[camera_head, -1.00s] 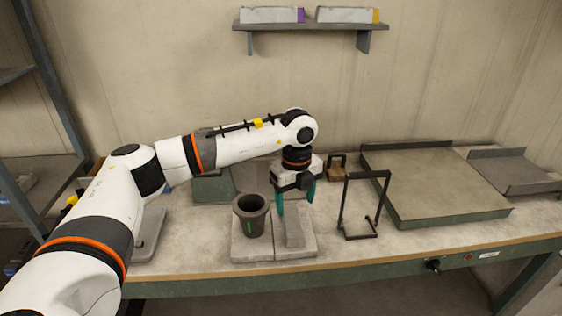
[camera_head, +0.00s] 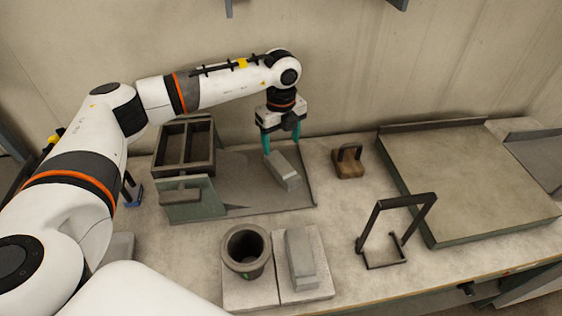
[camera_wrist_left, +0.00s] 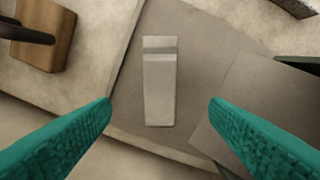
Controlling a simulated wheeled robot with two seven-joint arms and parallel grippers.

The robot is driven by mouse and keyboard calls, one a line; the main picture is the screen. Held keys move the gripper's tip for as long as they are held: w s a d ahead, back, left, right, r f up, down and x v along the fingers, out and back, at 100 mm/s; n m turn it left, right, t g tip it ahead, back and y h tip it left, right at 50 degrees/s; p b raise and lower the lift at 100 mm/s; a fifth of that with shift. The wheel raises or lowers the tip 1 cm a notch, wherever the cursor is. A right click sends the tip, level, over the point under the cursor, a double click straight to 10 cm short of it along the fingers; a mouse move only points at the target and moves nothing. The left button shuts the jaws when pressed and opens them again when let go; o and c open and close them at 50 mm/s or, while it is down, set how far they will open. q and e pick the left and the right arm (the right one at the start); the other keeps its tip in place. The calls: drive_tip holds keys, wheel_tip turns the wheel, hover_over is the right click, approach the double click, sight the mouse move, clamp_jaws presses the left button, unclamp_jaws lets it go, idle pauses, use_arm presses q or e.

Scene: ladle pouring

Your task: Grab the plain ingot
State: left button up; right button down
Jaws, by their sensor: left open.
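A grey ingot (camera_head: 283,171) lies on the flat grey tray at the back, and it also shows in the left wrist view (camera_wrist_left: 160,85) with a cross line near one end. A second grey ingot (camera_head: 301,258) lies on a pale slab at the front, beside the dark crucible. I cannot tell from its surface which ingot is the plain one. My left gripper (camera_head: 281,147) is open and points down above the back ingot. In the left wrist view the ingot lies between the lines of the teal fingers, apart from both. My right gripper is not in view.
The dark crucible (camera_head: 246,250) stands front left of centre. A black wire stand (camera_head: 397,228) and a wooden block with a handle (camera_head: 349,162) are to the right. A dark two-part box (camera_head: 185,150) is left of the tray. A large flat plate (camera_head: 470,180) fills the right.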

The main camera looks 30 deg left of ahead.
sight(282, 165)
use_arm(q)
wheel_tip(282, 165, down, 3)
drive_tip(key=shift+s+f+p, duration=0.15)
drive_tip(key=shift+f+p, duration=0.05)
drive_tip(key=shift+p, duration=0.15)
drive_tip(key=shift+d+f+p, duration=0.1)
drive_tip(key=shift+f+p, duration=0.2)
drive_tip(key=shift+f, duration=0.35)
wheel_tip(282, 165, down, 4)
drive_tip(key=shift+d+r+p, duration=0.15)
drive_tip(key=shift+r+p, duration=0.05)
drive_tip(key=shift+p, duration=0.45)
drive_tip(key=shift+f, duration=0.45)
drive_tip(key=shift+c, duration=0.2)
drive_tip(key=c, duration=0.6)
drive_tip(key=shift+r, duration=0.1)
drive_tip(key=c, duration=0.8)
